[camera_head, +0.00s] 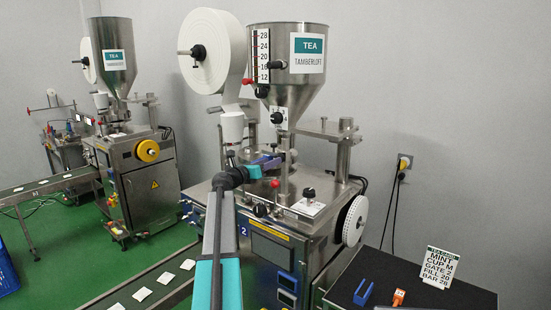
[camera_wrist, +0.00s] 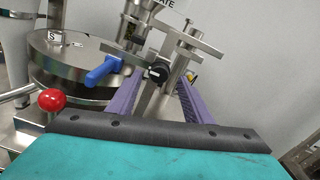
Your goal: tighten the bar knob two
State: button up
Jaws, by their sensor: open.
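My gripper (camera_head: 266,161) reaches over the top of the near teabag machine, marked 2. In the wrist view its two purple fingers (camera_wrist: 163,80) are spread apart. A black round knob (camera_wrist: 158,73) with a pale mark on its face shows between the fingers, near their tips, on a steel bar (camera_wrist: 177,52). I cannot tell whether the fingers touch it. In the head view I cannot make out this knob near my gripper.
A blue handle (camera_wrist: 103,72) lies just left of the fingers, beside a round steel drum (camera_wrist: 65,60). A red ball knob (camera_wrist: 52,99) is nearer. The steel hopper (camera_head: 297,85) stands above. A black table (camera_head: 410,288) holds a recipe card (camera_head: 439,268).

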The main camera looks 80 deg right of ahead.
jog(key=shift+p+x, duration=0.55)
jog(key=shift+x, duration=1.6)
jog(key=c, duration=1.1)
jog(key=shift+o, duration=0.2)
